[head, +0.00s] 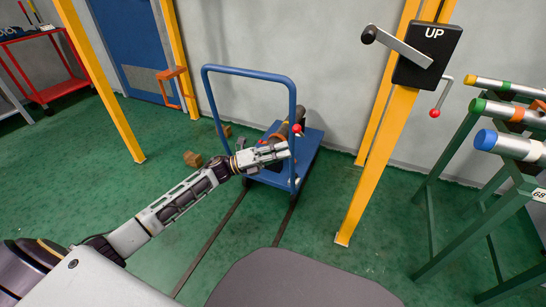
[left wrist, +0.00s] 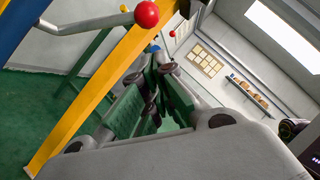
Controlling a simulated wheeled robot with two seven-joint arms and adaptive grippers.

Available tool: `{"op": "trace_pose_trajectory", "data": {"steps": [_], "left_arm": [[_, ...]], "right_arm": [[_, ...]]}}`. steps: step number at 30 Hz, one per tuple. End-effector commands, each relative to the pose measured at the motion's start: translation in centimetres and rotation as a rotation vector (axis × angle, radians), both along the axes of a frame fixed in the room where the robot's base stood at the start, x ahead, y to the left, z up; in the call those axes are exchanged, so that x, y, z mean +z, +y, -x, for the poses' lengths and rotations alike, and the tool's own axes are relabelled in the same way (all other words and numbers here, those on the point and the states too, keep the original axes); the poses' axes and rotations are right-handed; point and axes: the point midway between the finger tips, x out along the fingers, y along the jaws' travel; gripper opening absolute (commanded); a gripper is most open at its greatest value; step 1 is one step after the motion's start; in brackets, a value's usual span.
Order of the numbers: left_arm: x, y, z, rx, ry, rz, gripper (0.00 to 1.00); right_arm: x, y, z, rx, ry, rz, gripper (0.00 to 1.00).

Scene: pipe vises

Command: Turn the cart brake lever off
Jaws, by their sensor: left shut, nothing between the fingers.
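The blue cart (head: 314,150) stands near the wall, with a tall blue push handle (head: 250,71). The red knob of its brake lever (head: 297,129) shows beside the handle's right upright. In the left wrist view the red knob (left wrist: 147,14) is at the top, on a grey rod coming from the left, close to a blue upright. My left gripper (head: 286,151) is shut and empty, just below the knob in the head view and apparently apart from it. My right gripper is not in view.
A dark pipe (head: 291,122) lies on the cart. A yellow post (head: 376,165) to the right carries a black box marked UP (head: 428,56) with cranks. Green stands with pipes (head: 506,145) are at far right. Wood blocks (head: 193,159) lie on the green floor.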

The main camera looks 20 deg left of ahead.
Motion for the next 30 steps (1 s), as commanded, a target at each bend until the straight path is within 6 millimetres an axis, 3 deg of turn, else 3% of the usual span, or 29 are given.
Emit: {"op": "trace_pose_trajectory", "data": {"steps": [15,30], "left_arm": [[1.6,-0.6,-2.5,0.000,-0.001,0.000,0.00],[1.8,-0.7,-2.7,0.000,0.000,0.000,0.00]], "right_arm": [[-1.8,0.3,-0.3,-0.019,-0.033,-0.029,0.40],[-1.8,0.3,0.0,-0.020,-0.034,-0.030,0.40]]}}
